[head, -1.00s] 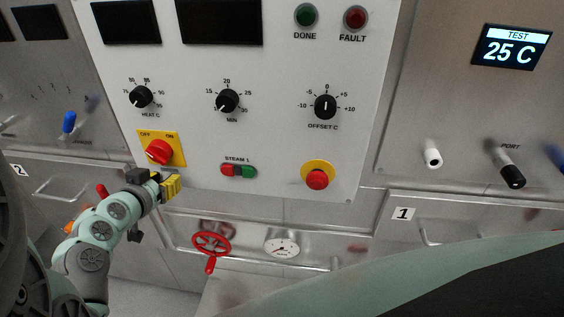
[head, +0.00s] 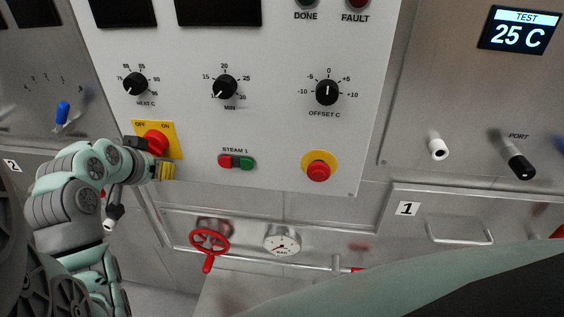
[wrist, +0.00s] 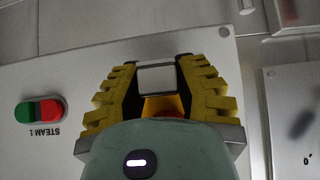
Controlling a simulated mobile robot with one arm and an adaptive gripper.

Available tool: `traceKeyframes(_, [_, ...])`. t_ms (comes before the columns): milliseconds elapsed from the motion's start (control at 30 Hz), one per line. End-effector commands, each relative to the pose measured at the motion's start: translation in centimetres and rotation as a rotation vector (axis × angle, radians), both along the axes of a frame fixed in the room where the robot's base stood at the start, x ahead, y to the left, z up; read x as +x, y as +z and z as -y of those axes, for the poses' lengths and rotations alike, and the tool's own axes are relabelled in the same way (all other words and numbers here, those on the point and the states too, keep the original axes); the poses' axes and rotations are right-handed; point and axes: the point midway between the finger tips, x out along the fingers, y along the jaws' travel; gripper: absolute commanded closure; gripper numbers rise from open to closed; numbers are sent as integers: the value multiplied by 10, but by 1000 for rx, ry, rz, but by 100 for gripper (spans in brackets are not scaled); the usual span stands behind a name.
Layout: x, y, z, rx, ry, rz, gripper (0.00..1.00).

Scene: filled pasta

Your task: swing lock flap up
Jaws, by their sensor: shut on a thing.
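The red rotary switch (head: 155,143) sits on a yellow OFF/ON plate (head: 172,132) at the lower left of the white panel. My gripper (head: 166,171) is at the plate's lower edge, just below and right of the switch, partly covering the plate. In the wrist view, my yellow-padded fingers (wrist: 157,77) stand on both sides of a small light grey piece, the lock flap (wrist: 157,78), and are shut on it. A little of the yellow plate and red switch shows behind the flap. The flap cannot be made out in the head view.
The green and red STEAM 1 buttons (head: 236,161) and a red stop button (head: 318,170) are to the right on the panel. The panel surface between is clear.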

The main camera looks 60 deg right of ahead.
Motion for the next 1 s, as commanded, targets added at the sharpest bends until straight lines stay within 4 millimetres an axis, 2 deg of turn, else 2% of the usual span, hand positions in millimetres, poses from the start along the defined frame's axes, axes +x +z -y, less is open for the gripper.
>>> traceKeyframes(433, [-1,0,1,39,-3,-19,100])
traceKeyframes(467, [-1,0,1,39,-3,-19,67])
traceKeyframes(500, [-1,0,1,39,-3,-19,63])
traceKeyframes(733, [-1,0,1,36,-2,-17,39])
traceKeyframes(1000, [0,1,0,36,-1,-16,38])
